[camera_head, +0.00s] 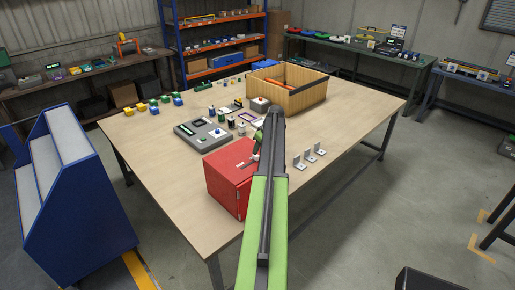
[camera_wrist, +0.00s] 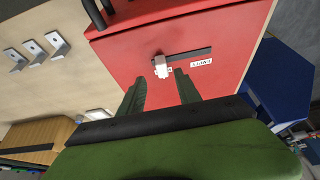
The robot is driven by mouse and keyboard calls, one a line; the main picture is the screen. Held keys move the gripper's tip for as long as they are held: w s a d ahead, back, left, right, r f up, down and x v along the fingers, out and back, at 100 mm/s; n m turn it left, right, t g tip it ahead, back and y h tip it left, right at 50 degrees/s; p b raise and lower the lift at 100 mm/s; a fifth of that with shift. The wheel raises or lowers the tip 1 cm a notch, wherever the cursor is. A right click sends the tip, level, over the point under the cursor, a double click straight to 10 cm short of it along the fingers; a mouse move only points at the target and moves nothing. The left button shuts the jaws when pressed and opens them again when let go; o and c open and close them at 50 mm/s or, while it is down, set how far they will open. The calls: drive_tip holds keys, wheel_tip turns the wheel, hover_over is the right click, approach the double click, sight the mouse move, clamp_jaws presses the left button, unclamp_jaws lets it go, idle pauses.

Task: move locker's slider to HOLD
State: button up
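The locker (camera_head: 228,182) is a red box on the near part of the wooden table. Its red face fills the middle of the wrist view (camera_wrist: 110,60). The slider (camera_wrist: 162,66) is a small pale knob at the left end of a dark slot (camera_wrist: 195,53) in that view. A small white label (camera_wrist: 201,63) sits by the slot's right part; its text is inverted and hard to read. My gripper (camera_wrist: 160,74) is open, its dark green fingers on either side of the slider in the picture. I cannot tell whether they touch it.
Several metal brackets (camera_head: 309,155) stand right of the locker. A grey device (camera_head: 203,134) and small bottles lie behind it. A wooden crate (camera_head: 290,87) stands at the back. A blue rack (camera_head: 72,185) stands on the floor at left. The table's front right is clear.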

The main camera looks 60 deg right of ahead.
drive_tip(key=p+v, duration=0.9)
drive_tip(key=v, duration=0.3)
drive_tip(key=shift+r+p, duration=0.2)
drive_tip(key=shift+p, duration=0.1)
drive_tip(key=shift+w, duration=0.1)
